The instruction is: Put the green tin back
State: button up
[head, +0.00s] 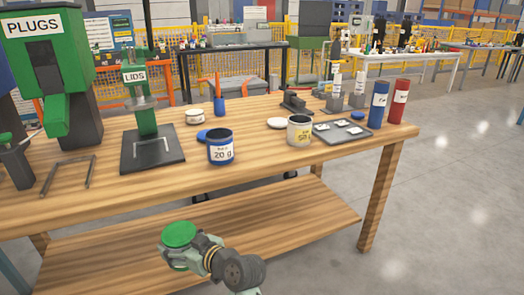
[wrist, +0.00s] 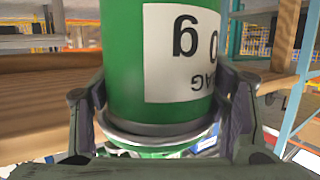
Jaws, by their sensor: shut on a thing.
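The green tin (wrist: 122,60) fills the middle of the wrist view, with a white label whose lettering appears upside down. My gripper (wrist: 162,100) is shut on it, with one finger on each side near its rimmed end. In the head view, the green round end of the tin (head: 180,234) shows at the bottom centre, in my gripper (head: 185,250). The tin is held in front of the wooden workbench (head: 290,184), in line with its lower shelf in the picture. Most of its side is hidden in the head view.
On the bench stand a blue tin (head: 220,150), a white tin (head: 299,131), a grey tray (head: 342,132), a blue bottle (head: 378,104) and a red bottle (head: 398,101). The LIDS press (head: 146,140) and green PLUGS machine (head: 50,60) are at left.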

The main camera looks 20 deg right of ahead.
jog(key=s+a+f+m+h, duration=0.1)
jog(key=f, duration=0.8)
jog(key=s+a+f+m+t+h, duration=0.1)
jog(key=s+f, duration=0.1)
jog(key=f, duration=0.7)
jog(key=shift+a+h, duration=0.3)
jog(key=shift+h, duration=0.1)
